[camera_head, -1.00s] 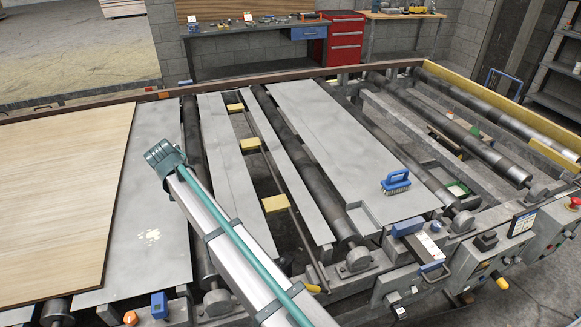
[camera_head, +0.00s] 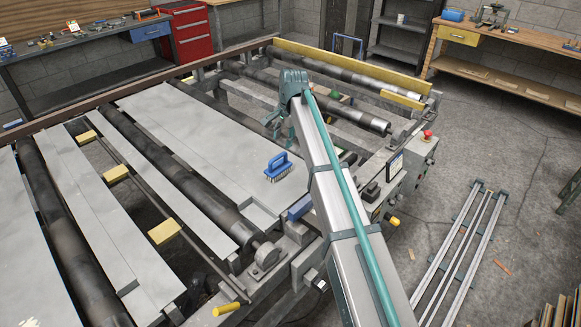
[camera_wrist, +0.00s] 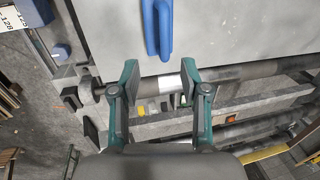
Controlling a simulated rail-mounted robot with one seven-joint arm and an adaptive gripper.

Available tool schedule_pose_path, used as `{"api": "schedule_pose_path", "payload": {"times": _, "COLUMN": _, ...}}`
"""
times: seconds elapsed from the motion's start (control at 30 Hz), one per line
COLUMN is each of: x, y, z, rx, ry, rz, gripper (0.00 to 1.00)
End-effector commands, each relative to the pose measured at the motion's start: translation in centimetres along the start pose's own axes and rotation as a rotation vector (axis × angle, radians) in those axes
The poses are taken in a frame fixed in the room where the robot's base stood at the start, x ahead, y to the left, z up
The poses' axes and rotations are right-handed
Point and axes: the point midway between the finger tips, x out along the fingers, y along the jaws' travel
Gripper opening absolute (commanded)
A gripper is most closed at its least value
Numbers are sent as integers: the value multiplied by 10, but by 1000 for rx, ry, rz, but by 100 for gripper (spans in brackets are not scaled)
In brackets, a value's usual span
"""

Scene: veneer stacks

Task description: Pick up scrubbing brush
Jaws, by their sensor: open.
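The scrubbing brush (camera_head: 278,167) has a blue handle and pale bristles. In the head view it rests bristles down on a grey metal plate (camera_head: 190,130) of the roller machine, near the plate's front right edge. My gripper (camera_head: 274,122) is above the machine, just beyond the brush in that view. In the wrist view the blue brush handle (camera_wrist: 157,25) is at the top, ahead of the fingertips and apart from them. My gripper (camera_wrist: 158,82) shows two teal fingers with dark pads, spread wide with nothing between them. The bristles are hidden in the wrist view.
Rollers (camera_head: 165,165) and gaps lie on both sides of the plate. A control box (camera_head: 400,165) with a red button stands at the machine's right edge. Yellow blocks (camera_head: 165,232) sit along a bar at left. Metal rails (camera_head: 460,250) lie on the floor at right.

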Motion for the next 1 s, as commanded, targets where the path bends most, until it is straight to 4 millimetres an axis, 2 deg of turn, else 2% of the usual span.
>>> {"api": "schedule_pose_path", "payload": {"times": 0.33, "x": 44, "y": -1, "z": 0, "rx": -1, "ry": -1, "rz": 2, "gripper": 45}}
{"api": "schedule_pose_path", "payload": {"times": 0.67, "x": 64, "y": -4, "z": 0, "rx": -2, "ry": 0, "rz": 2, "gripper": 45}}
{"api": "schedule_pose_path", "payload": {"times": 1.0, "x": 102, "y": -7, "z": 0, "rx": -1, "ry": 1, "rz": 1, "gripper": 45}}
